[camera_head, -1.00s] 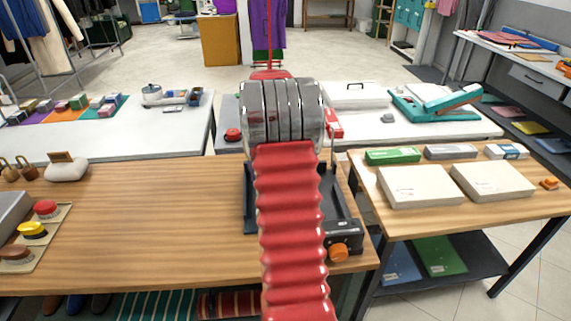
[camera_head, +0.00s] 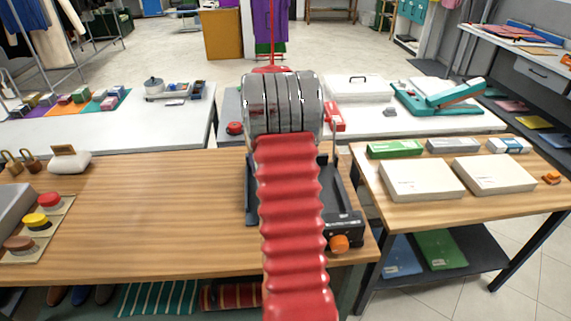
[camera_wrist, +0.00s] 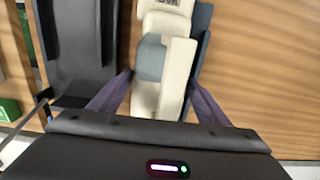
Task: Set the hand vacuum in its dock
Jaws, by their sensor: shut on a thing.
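The hand vacuum (camera_wrist: 180,60), cream with a blue-grey panel, is between the purple fingers of my gripper (camera_wrist: 160,78) in the wrist view. The gripper is shut on it. A dark blue-grey piece (camera_wrist: 202,40) lies along its right side; I cannot tell whether it is a dock part. A black tray-like unit (camera_wrist: 80,45) lies left of the vacuum, apart from it. In the head view a dark unit (camera_head: 337,190) stands on the wooden table; I cannot tell whether it is the dock. My red arm hides the gripper and vacuum there.
The wooden table (camera_head: 150,220) is mostly clear left of my arm. A side table at right holds cream boxes (camera_head: 422,181) and a green box (camera_head: 394,149).

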